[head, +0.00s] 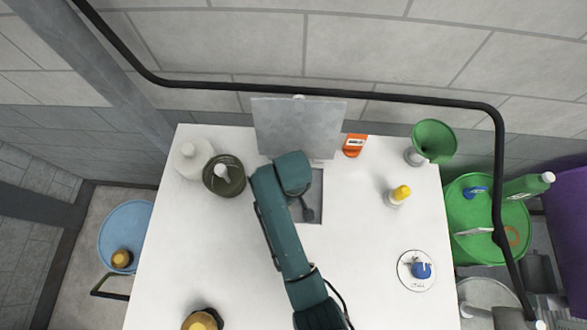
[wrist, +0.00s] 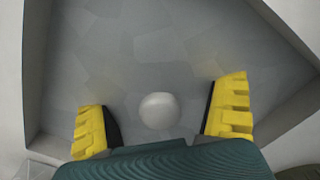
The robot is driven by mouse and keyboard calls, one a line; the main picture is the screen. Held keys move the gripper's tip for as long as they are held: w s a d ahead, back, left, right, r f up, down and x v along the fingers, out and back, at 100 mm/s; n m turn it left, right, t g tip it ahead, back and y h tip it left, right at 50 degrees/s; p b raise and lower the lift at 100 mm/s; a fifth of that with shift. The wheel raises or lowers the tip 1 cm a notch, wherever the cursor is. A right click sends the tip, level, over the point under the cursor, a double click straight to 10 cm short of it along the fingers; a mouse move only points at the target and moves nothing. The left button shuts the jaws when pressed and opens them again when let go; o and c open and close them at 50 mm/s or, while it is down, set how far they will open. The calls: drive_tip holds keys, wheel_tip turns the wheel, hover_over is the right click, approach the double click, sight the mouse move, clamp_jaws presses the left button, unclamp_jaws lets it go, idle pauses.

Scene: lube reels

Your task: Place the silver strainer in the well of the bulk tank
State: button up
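The bulk tank has a white top (head: 350,260). A grey rectangular well (head: 313,217) opens in it, with a grey lid panel (head: 299,127) raised behind. My arm reaches over the well and covers part of it. In the wrist view, my gripper (wrist: 160,98) is open, its two yellow fingers wide apart over a grey, walled recess. A pale round thing (wrist: 158,110) shows between the fingers; I cannot tell whether it is part of the strainer, or whether anything touches it. I cannot pick out the silver strainer with certainty in either view.
A dark bowl (head: 224,187) with a pale piece inside and a white container (head: 188,151) stand left. An orange box (head: 354,145), green funnel (head: 434,140), yellow-capped bottle (head: 401,193) and blue item on a round plate (head: 408,285) are right. A black pipe (head: 400,96) crosses behind.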

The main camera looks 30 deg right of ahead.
wheel_tip(320, 180, up, 8)
drive_tip(key=shift+f, duration=0.1)
idle(0.4)
idle(0.5)
